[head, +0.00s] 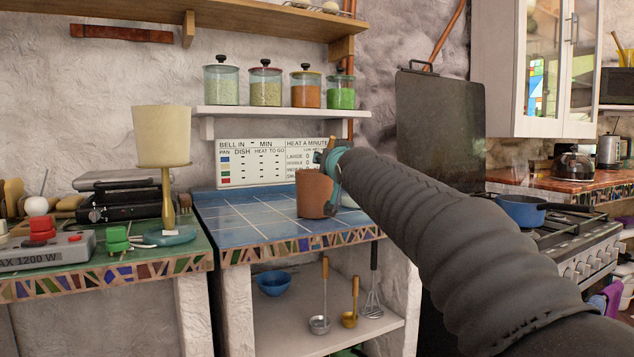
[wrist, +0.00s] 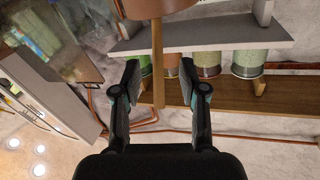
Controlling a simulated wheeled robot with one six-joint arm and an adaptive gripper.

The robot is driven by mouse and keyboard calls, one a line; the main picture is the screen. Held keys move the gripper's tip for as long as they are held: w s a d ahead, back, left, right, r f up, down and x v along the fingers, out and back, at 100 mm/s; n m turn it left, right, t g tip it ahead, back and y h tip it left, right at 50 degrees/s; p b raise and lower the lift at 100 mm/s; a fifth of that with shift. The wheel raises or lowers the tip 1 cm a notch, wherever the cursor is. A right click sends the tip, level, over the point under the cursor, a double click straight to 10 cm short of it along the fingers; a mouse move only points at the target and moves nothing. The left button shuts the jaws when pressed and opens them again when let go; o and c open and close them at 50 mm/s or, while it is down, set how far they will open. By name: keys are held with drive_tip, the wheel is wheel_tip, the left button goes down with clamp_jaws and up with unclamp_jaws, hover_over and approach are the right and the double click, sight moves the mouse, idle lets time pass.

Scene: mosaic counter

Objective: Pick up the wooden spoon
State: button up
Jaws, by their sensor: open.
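The wooden spoon (wrist: 158,62) stands in a brown terracotta pot (head: 311,194) on the blue-tiled counter. Only its handle shows; the rest is hidden in the pot. In the upside-down wrist view, the pot (wrist: 150,8) is at the top edge and the handle reaches down from it. My gripper (wrist: 160,74) is open, with one finger on each side of the handle in the picture and visible gaps on both sides. In the head view, a bit of the handle (head: 331,143) shows above my gripper (head: 329,163), which my arm partly hides beside the pot.
A lamp (head: 163,160) stands on the green counter to the left. A dark upright panel (head: 440,130) and a stove (head: 565,240) are to the right.

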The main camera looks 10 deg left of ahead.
drive_tip(key=p+x, duration=0.1)
drive_tip(key=x, duration=0.4)
drive_tip(key=shift+d+p, duration=0.15)
drive_tip(key=shift+p, duration=0.15)
clamp_jaws()
